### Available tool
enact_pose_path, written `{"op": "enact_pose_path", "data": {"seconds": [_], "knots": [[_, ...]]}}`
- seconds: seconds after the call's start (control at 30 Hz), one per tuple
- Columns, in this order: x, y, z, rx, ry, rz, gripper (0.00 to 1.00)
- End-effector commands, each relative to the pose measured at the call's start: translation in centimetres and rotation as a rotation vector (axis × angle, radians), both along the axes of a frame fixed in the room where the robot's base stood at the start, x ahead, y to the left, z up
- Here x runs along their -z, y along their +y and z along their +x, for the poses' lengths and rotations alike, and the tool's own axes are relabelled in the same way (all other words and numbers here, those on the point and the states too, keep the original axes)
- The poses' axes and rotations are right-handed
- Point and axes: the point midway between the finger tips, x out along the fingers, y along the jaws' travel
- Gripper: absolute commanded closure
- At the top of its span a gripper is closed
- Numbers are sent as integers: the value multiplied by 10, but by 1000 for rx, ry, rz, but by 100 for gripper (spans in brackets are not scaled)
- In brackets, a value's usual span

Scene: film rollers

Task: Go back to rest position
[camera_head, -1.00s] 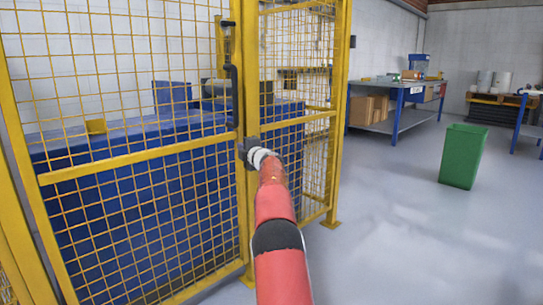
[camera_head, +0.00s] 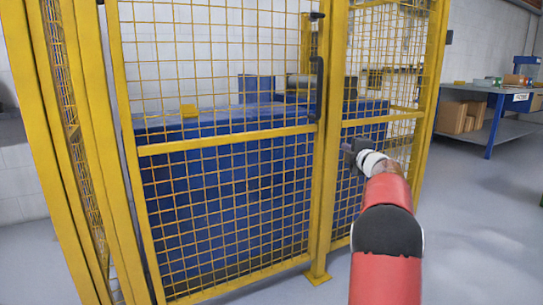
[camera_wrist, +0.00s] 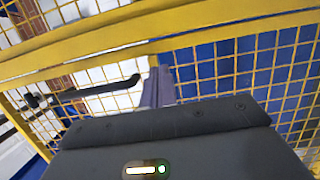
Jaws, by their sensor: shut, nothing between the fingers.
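My red arm reaches up from the lower right of the head view. My gripper (camera_head: 350,148) is at its end, in front of the yellow mesh fence just right of the cage door. In the wrist view my gripper's grey fingers (camera_wrist: 157,85) are together with nothing between them. The yellow mesh door (camera_head: 230,150) looks closed against its post. Its black handle (camera_head: 318,88) is left of and above my gripper, apart from it. The handle also shows in the wrist view (camera_wrist: 100,88).
Grey floor (camera_head: 480,230) is clear at the lower right.

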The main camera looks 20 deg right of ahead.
Motion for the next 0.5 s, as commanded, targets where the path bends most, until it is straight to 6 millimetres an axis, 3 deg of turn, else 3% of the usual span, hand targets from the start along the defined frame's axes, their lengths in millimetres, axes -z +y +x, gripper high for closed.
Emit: {"op": "enact_pose_path", "data": {"seconds": [0.13, 0.27, 0.4, 0.5], "knots": [[-10, 4, -2, 15, -9, 20, 100], [-51, 23, -17, 90, -45, 132, 100], [-98, 61, -57, 225, -69, 376, 100], [-111, 96, -95, 316, -49, 574, 100]]}}
